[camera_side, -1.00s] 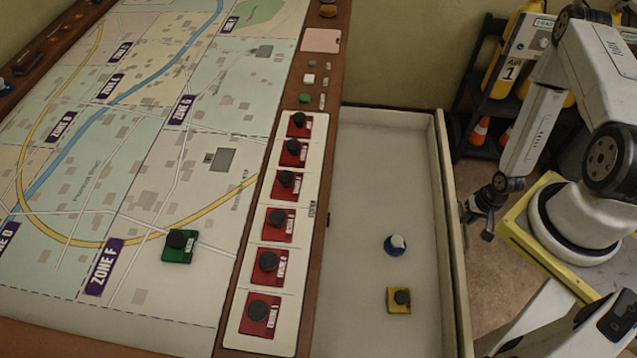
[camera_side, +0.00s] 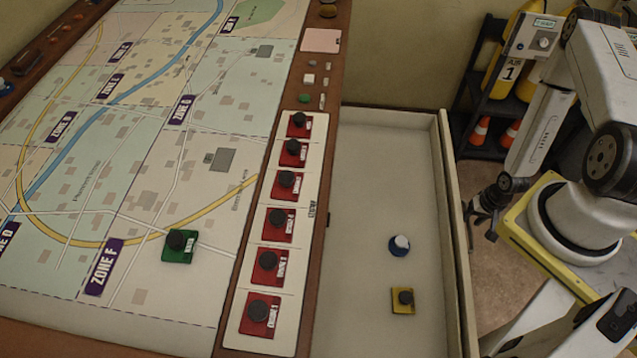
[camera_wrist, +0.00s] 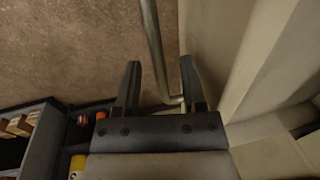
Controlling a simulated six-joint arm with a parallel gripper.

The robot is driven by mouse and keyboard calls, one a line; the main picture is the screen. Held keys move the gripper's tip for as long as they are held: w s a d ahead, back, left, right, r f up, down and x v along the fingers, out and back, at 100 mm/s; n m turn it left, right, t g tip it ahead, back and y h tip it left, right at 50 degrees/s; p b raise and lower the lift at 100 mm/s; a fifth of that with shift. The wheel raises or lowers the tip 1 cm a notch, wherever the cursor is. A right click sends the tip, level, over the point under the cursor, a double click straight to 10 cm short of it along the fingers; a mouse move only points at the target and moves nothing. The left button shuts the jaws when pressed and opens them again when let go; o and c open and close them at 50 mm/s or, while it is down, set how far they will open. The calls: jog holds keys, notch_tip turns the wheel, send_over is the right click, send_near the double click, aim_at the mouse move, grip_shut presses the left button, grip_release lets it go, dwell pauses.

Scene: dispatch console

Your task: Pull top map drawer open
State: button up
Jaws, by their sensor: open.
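The map drawer (camera_side: 455,230) stands pulled out from the right side of the map table, its light interior exposed. A blue piece (camera_side: 399,246) and a yellow piece (camera_side: 403,300) sit inside it. My gripper (camera_side: 487,212) is just outside the drawer's front, on its right. In the wrist view my gripper (camera_wrist: 160,68) is open. The metal handle bar (camera_wrist: 154,45) runs between its two fingers, and the pale drawer front (camera_wrist: 225,50) lies to the right. I cannot tell whether a finger touches the bar.
The map table (camera_side: 325,130) carries a row of red pieces (camera_side: 279,224) and a green piece (camera_side: 179,246) on the map. A dark shelf with air cylinders and orange cones (camera_side: 480,130) stands behind my arm. Brown floor (camera_wrist: 80,50) is clear beside the drawer.

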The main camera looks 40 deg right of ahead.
jog(key=shift+r, duration=0.1)
notch_tip(320, 180, up, 7)
jog(key=s+d, duration=0.1)
jog(key=shift+r, duration=0.2)
dwell(0.4)
dwell(0.4)
jog(key=w+a+r+n+h, duration=0.2)
jog(key=w+r+n, duration=0.3)
jog(key=w+r, duration=0.9)
jog(key=a+r+n+t, duration=0.1)
jog(key=a+r+n, duration=0.3)
jog(key=a+r, duration=1.1)
jog(key=shift+w+a+r, duration=0.15)
jog(key=shift+a+r, duration=0.1)
jog(key=shift+r, duration=0.15)
